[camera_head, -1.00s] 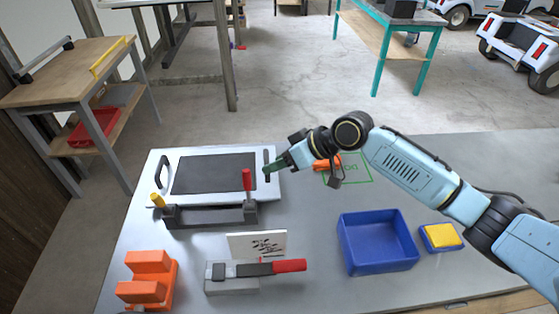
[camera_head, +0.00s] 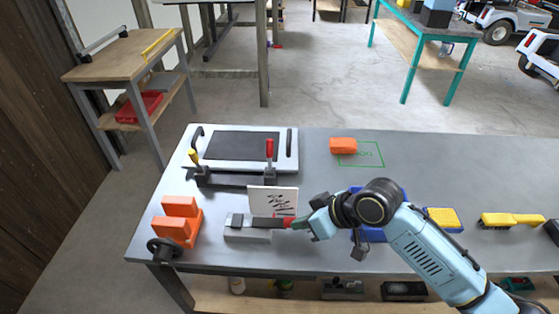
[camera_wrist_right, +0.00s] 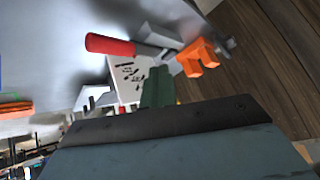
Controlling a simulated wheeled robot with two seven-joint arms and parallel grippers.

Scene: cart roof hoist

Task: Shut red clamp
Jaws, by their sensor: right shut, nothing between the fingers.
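A clamp with a red handle (camera_head: 269,149) stands upright at the right end of the dark fixture bar (camera_head: 235,180). A yellow-handled clamp (camera_head: 194,156) is at the bar's left end. A second red handle (camera_head: 283,222) lies flat on a grey block (camera_head: 247,235) in front of a white card (camera_head: 273,200). My right gripper (camera_head: 300,223) is shut and empty at this flat handle's right end; contact cannot be told. In the right wrist view, the flat red handle (camera_wrist_right: 110,45) shows beyond and left of the shut green fingertips (camera_wrist_right: 158,88). My left gripper is out of view.
A panel with a dark centre (camera_head: 243,146) lies behind the bar. Orange blocks (camera_head: 176,222) stand at the bench's left. A blue bin (camera_head: 369,234) is partly hidden by my right arm. An orange block (camera_head: 343,146) lies by a green outline. A yellow brush (camera_head: 511,220) lies at right.

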